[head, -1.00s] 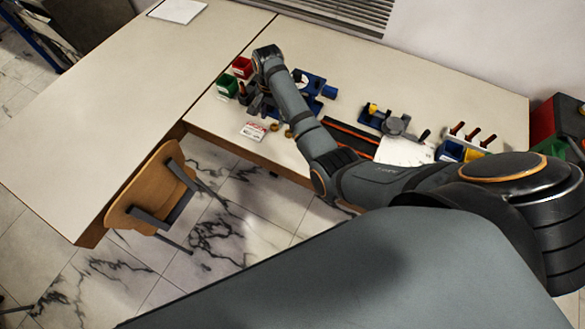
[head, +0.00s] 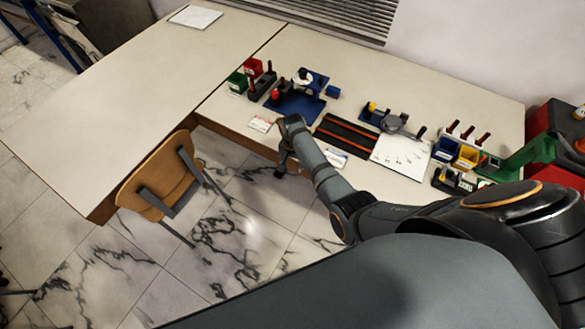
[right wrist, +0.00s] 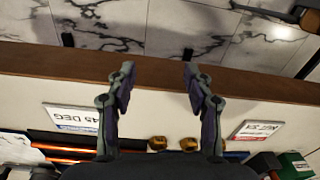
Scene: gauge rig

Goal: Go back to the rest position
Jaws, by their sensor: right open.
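My right gripper (head: 283,165) hangs at the front edge of the bench in the head view, partly hidden behind its own wrist. In the right wrist view its two fingers (right wrist: 158,78) are spread apart with nothing between them. They reach across the wooden front edge (right wrist: 160,78) of the bench, with the marbled floor beyond. My left gripper is not in view.
A blue fixture (head: 300,106), red bin (head: 253,68) and green bin (head: 237,83) stand on the bench, beyond my gripper. A black orange-striped mat (head: 345,135) and white sheet (head: 402,157) lie to the right. A wooden chair (head: 158,178) stands left of the arm.

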